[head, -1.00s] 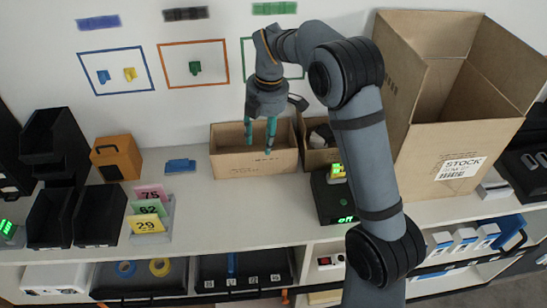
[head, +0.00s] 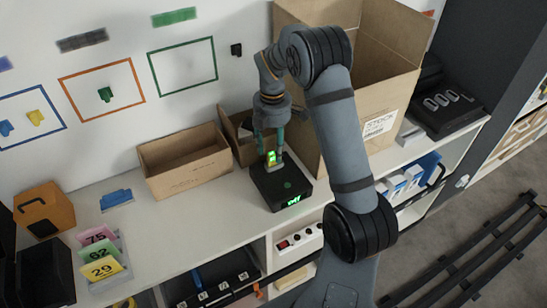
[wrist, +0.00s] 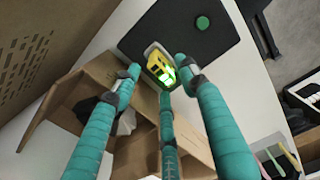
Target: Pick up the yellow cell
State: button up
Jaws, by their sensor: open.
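The yellow cell (head: 271,160) stands upright on the black charger-like device (head: 290,183), with a bright green lit patch on it. In the wrist view the yellow cell (wrist: 154,59) shows between my fingertips, its green glow toward the near side. My gripper (head: 269,148) points down over the device with its teal fingers spread around the top of the cell. In the wrist view my gripper (wrist: 160,76) is open, and I see no finger clearly pressed on the cell. The cell's lower part is partly hidden by the glow and the fingers.
An open low carton (head: 185,164) stands left of the device. A smaller open carton (head: 243,150) with dark contents is just behind my gripper. A tall open stock carton (head: 390,90) stands close on the right.

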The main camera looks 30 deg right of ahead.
aim_at(274, 159)
jog(key=shift+s+d+f, duration=0.1)
jog(key=shift+d+f, duration=0.1)
jog(key=shift+f, duration=0.9)
jog(key=shift+a+f, duration=0.1)
jog(key=shift+f, duration=0.1)
jog(key=c, duration=0.3)
jog(key=c, duration=0.8)
